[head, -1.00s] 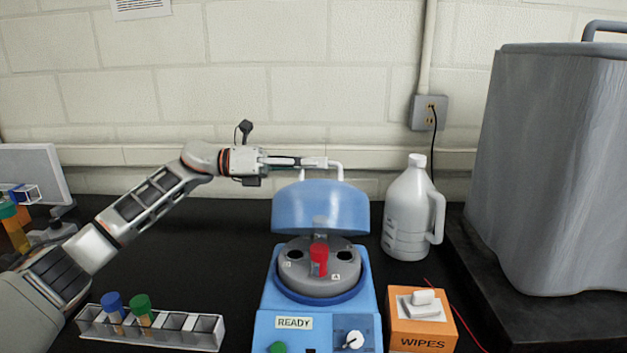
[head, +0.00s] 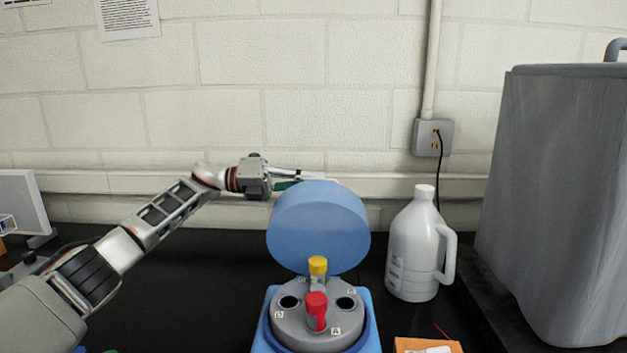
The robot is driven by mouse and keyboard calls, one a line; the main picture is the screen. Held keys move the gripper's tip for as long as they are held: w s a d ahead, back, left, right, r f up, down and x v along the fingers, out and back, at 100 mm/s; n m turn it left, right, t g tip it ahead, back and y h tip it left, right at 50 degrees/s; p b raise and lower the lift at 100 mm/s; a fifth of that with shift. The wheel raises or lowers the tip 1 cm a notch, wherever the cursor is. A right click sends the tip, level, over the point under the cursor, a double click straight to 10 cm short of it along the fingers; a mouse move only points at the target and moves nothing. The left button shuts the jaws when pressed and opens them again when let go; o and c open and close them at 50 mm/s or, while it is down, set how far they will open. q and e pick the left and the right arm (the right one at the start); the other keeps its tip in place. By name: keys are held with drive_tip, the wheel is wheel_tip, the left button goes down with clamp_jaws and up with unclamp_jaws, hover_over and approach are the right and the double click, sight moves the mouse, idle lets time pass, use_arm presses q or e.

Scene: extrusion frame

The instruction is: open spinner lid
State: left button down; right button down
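The blue spinner (head: 372,338) stands in the lower middle of the head view. Its round blue lid (head: 318,230) is swung up and tilted back behind the rotor. The grey rotor (head: 290,325) is exposed and holds a red-capped tube (head: 316,308) and a yellow-capped tube (head: 317,268), with open holes between them. My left gripper (head: 318,179) is at the top edge of the lid, reaching in from the left. Its fingertips are partly behind the lid, and the lid handle is hidden, so its grip is unclear. My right gripper is not in view.
A white jug (head: 413,250) stands right of the spinner. An orange wipes box (head: 405,345) is at the bottom edge. A large grey covered block (head: 555,200) fills the right side.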

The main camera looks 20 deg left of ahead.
use_arm(q)
drive_tip(key=shift+w+f, duration=0.1)
drive_tip(key=shift+f, duration=0.3)
drive_tip(key=c, duration=2.2)
unclamp_jaws()
drive_tip(key=shift+o, duration=0.2)
drive_tip(key=shift+r, duration=0.1)
drive_tip(key=shift+a, duration=0.15)
drive_tip(key=v, duration=1.2)
